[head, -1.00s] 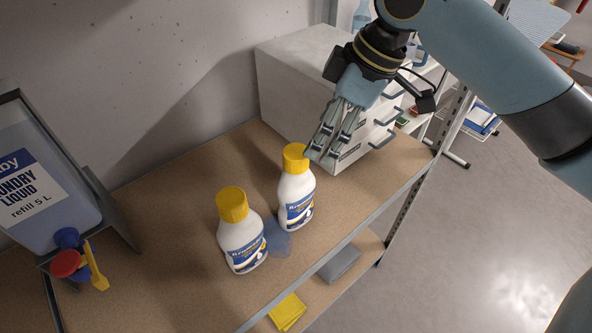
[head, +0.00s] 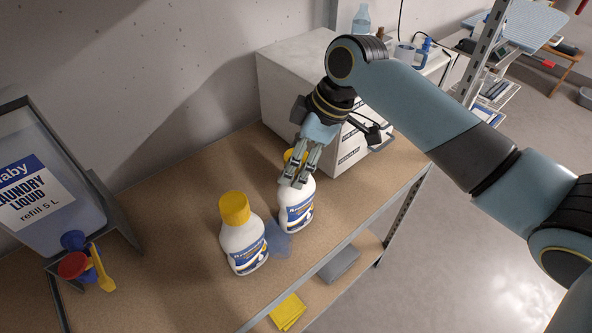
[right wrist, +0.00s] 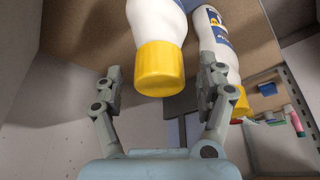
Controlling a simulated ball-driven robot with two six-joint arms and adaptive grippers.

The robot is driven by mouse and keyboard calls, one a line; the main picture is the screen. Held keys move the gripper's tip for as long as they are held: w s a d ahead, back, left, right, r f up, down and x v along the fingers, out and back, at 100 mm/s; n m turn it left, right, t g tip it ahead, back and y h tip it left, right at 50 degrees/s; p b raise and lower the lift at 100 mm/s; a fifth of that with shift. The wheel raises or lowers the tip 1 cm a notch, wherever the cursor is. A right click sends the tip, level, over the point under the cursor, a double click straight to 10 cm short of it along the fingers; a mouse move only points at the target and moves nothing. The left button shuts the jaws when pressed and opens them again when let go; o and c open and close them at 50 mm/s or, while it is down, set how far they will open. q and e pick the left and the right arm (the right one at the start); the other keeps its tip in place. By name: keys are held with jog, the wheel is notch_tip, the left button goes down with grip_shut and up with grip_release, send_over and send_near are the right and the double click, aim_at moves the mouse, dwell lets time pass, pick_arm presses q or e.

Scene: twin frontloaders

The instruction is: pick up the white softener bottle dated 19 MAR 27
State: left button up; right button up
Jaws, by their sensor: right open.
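Two white softener bottles with yellow caps and blue labels stand upright on the shelf. The right bottle (head: 297,212) has its cap and upper part partly hidden by my right gripper (head: 292,181). The left bottle (head: 242,245) stands a little nearer, apart from the gripper. In the right wrist view, one bottle's yellow cap (right wrist: 160,68) shows between the open fingers (right wrist: 163,80), with no clear contact. The other bottle (right wrist: 215,45) shows beyond the right-hand finger. No date is legible on either bottle. My left gripper is not in view.
A blue patch (head: 278,240) lies on the shelf (head: 180,270) between the bottles. A laundry liquid container (head: 40,185) with coloured taps stands at left. A white drawer cabinet (head: 290,85) stands behind the gripper. A lower shelf holds a yellow cloth (head: 287,312).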

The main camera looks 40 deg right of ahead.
grip_shut()
dwell(0.5)
jog(key=shift+r, duration=0.1)
